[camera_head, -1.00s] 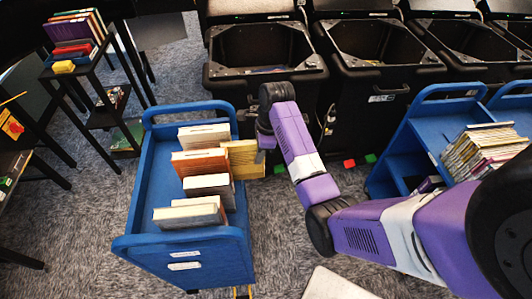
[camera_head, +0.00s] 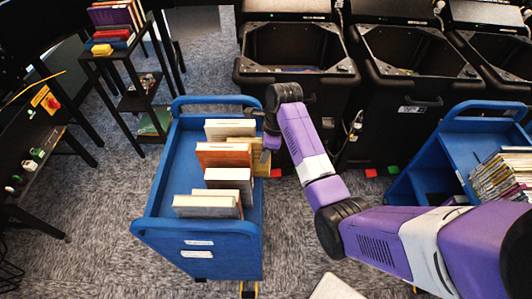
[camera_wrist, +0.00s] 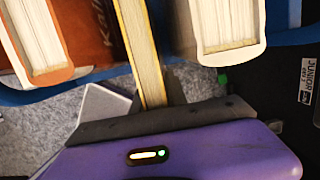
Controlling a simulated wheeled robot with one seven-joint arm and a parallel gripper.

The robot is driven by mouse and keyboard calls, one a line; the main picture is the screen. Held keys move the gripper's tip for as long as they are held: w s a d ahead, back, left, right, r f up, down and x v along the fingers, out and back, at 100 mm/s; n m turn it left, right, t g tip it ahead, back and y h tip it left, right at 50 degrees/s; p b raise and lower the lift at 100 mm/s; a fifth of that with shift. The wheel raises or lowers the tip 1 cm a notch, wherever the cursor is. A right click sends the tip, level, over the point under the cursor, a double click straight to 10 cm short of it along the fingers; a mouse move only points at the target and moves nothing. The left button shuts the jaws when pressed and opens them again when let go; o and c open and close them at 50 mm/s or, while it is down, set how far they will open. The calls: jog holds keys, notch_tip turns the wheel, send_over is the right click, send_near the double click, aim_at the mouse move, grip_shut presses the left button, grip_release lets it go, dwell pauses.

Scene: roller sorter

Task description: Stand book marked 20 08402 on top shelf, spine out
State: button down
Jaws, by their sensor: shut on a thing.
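My gripper (camera_head: 270,140) is at the right side of the blue cart (camera_head: 173,200), shut on a tan-yellow book (camera_head: 240,157). In the wrist view the held book (camera_wrist: 141,50) shows as a narrow page block with yellow cover edges, meeting the dark grey jaw (camera_wrist: 155,119). It lies between an orange-brown book (camera_wrist: 40,40) and a white book (camera_wrist: 228,28), with gaps either side. On the cart's top stand a white book (camera_head: 230,129), an orange book (camera_head: 222,156) and more pale books (camera_head: 207,205). No marking 20 08402 is readable.
Black bins (camera_head: 298,70) stand behind the cart. A second blue cart (camera_head: 440,150) with stacked books (camera_head: 503,172) is at the right. A black shelf stand (camera_head: 132,75) with books is at the back left. Grey carpet is open left of the cart.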

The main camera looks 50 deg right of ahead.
jog(key=shift+f, duration=0.5)
dwell(0.3)
jog(key=c, duration=1.2)
grip_release()
jog(key=shift+c, duration=0.2)
jog(key=r, duration=0.2)
jog(key=s+r, duration=0.1)
jog(key=r, duration=0.2)
jog(key=d+r+b, duration=0.1)
jog(key=r, duration=0.1)
jog(key=shift+s+r, duration=0.15)
jog(key=shift+r, duration=0.15)
